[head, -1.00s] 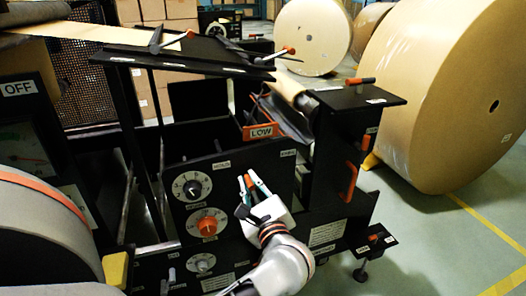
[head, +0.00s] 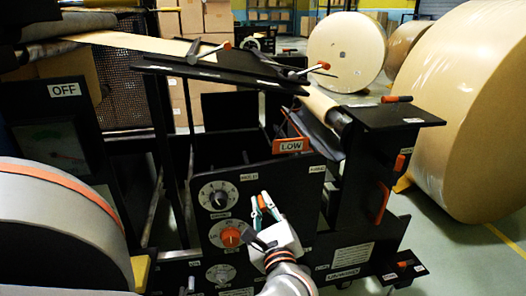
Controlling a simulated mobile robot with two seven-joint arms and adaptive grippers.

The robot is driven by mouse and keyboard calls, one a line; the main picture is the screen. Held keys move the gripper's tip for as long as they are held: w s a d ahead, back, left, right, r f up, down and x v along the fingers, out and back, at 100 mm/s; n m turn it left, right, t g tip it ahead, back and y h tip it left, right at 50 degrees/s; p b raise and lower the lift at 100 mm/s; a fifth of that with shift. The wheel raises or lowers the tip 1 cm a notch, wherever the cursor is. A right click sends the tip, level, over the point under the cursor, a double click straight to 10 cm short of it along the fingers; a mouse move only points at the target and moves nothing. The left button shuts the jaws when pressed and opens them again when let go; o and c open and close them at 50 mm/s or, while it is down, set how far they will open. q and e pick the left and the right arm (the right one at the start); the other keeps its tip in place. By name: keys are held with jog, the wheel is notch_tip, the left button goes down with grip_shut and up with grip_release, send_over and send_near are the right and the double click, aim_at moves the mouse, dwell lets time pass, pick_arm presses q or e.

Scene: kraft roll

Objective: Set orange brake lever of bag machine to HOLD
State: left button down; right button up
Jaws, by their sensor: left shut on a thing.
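The bag machine's black front panel (head: 292,190) stands in the middle of the head view. A HOLD label (head: 248,185) is at its upper left and another small, hard-to-read label (head: 316,169) at its upper right. My left gripper (head: 263,203) is in front of the panel, just below and right of the HOLD label, its fingers pointing up. It is shut on the orange brake lever, which is mostly hidden by the fingers; its exact angle cannot be told. My right gripper is not in view.
Left of the gripper are a black-and-white dial (head: 217,195), an orange-knobbed dial (head: 230,238) and a lower dial (head: 221,273). Other orange handles (head: 382,203) are at right. A large paper roll (head: 470,120) stands beyond.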

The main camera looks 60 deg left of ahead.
pick_arm(q)
jog(key=shift+f, duration=0.2)
jog(key=c, duration=2)
grip_release()
jog(key=shift+s, duration=0.1)
jog(key=shift+r, duration=0.1)
jog(key=shift+r, duration=0.15)
notch_tip(320, 180, up, 10)
jog(key=shift+f, duration=0.15)
